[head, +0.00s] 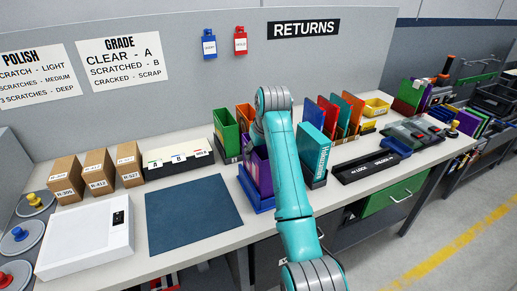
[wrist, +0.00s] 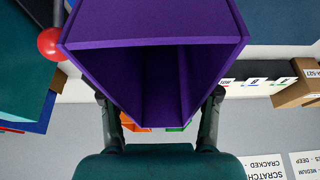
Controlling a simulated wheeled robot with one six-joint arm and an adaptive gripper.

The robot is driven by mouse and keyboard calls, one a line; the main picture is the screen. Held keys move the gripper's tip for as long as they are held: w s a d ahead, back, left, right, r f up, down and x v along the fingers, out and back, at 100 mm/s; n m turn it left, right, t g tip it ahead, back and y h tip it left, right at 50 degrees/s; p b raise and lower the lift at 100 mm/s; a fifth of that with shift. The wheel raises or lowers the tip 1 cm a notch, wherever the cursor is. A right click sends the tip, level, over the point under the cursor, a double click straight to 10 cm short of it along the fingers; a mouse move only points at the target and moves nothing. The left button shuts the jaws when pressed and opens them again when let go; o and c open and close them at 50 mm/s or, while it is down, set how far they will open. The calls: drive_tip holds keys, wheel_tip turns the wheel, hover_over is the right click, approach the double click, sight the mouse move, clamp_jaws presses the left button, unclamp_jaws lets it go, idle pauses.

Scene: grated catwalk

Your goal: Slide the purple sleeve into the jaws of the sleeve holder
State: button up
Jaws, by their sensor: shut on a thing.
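The purple sleeve (wrist: 150,25) fills the upper middle of the wrist view, with its hollow inside facing the camera. My gripper (wrist: 158,95) is shut on it, one dark finger on each side. In the head view the sleeve (head: 250,168) shows partly beside my arm, which hides the rest of it and my fingers. A blue base (head: 259,204), which looks like the sleeve holder, sits just below the sleeve. My arm hides part of this base. I cannot tell whether the sleeve touches it or is between its jaws.
A dark blue mat (head: 185,220) lies left of the holder. Green and orange sleeves (head: 227,132) stand behind it. A teal box (head: 312,152) and a black lock/unlock plate (head: 380,166) are to the right. A red ball knob (wrist: 51,43) is close left of the sleeve.

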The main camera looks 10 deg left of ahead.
drive_tip(key=shift+f, duration=0.95)
drive_tip(key=o, duration=1.1)
drive_tip(key=shift+o, duration=0.9)
wheel_tip(320, 180, up, 8)
